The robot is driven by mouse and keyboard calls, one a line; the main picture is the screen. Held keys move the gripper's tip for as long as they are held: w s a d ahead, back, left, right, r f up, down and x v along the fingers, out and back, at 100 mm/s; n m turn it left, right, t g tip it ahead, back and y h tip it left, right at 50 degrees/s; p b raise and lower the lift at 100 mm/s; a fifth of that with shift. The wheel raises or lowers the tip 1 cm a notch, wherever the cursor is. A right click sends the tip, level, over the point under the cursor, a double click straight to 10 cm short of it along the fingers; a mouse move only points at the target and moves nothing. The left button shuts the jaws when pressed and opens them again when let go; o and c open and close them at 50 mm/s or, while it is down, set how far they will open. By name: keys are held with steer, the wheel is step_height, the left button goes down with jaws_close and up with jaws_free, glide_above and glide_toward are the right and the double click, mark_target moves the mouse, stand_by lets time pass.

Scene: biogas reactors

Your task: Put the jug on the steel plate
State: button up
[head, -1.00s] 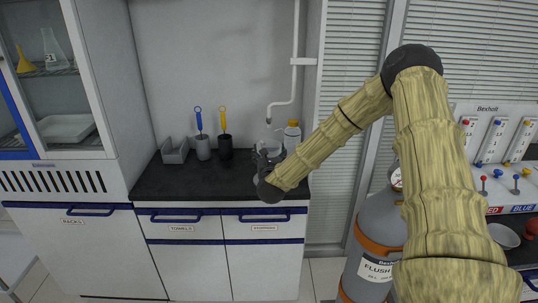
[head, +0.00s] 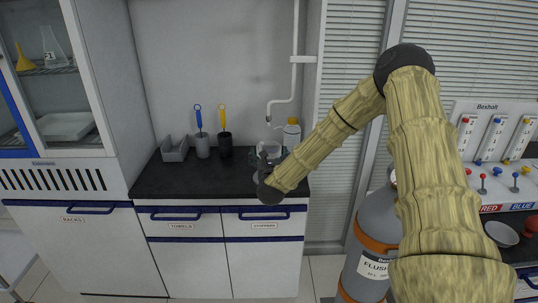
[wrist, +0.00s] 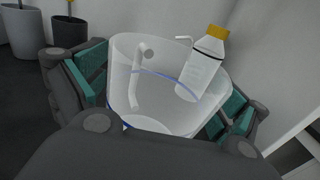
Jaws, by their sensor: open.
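A clear, translucent jug (wrist: 150,110) with a blue line on its wall stands between the fingers of my gripper (wrist: 158,95) in the wrist view. The teal finger pads lie on either side of it, and the fingers are open. Whether a pad touches the wall is unclear. In the head view my gripper (head: 268,165) is over the right part of the dark counter (head: 190,184) and mostly hides the jug. I cannot make out a steel plate in either view.
A yellow-capped bottle (head: 291,136) stands just behind the jug, near a white wall pipe (head: 294,75). Two cups with brushes (head: 203,147) and a grey holder (head: 175,150) stand left on the counter. A grey gas cylinder (head: 378,235) stands right. The counter's front left is clear.

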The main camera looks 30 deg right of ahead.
steer(key=shift+r, duration=0.15)
steer(key=b+v, duration=0.2)
steer(key=v, duration=1)
steer(key=s+a+f+n+g+y, duration=0.25)
steer(key=s+a+f+n, duration=0.3)
steer(key=f+n, duration=0.3)
steer(key=s+a+f+n+g+y, duration=0.2)
steer(key=s+a+f+n+y, duration=0.15)
steer(key=a+f+n, duration=0.5)
steer(key=s+a+f+n+g+y, duration=0.2)
steer(key=s+a+f+n+y, duration=0.25)
steer(key=f, duration=0.55)
steer(key=s+a+f+n+g, duration=0.1)
steer(key=s+f+n+g, duration=0.2)
steer(key=s+n, duration=0.3)
steer(key=s+a+f+n+g+h, duration=0.1)
steer(key=s+f+n+g, duration=0.2)
steer(key=s, duration=1)
steer(key=s+a+f+n+g, duration=0.1)
steer(key=s+f+n+g, duration=0.2)
steer(key=s+f+n, duration=0.3)
steer(key=s+n, duration=0.4)
steer(key=n, duration=0.1)
steer(key=shift+s+a+f, duration=0.2)
steer(key=shift+s+a, duration=0.05)
steer(key=shift+a, duration=0.15)
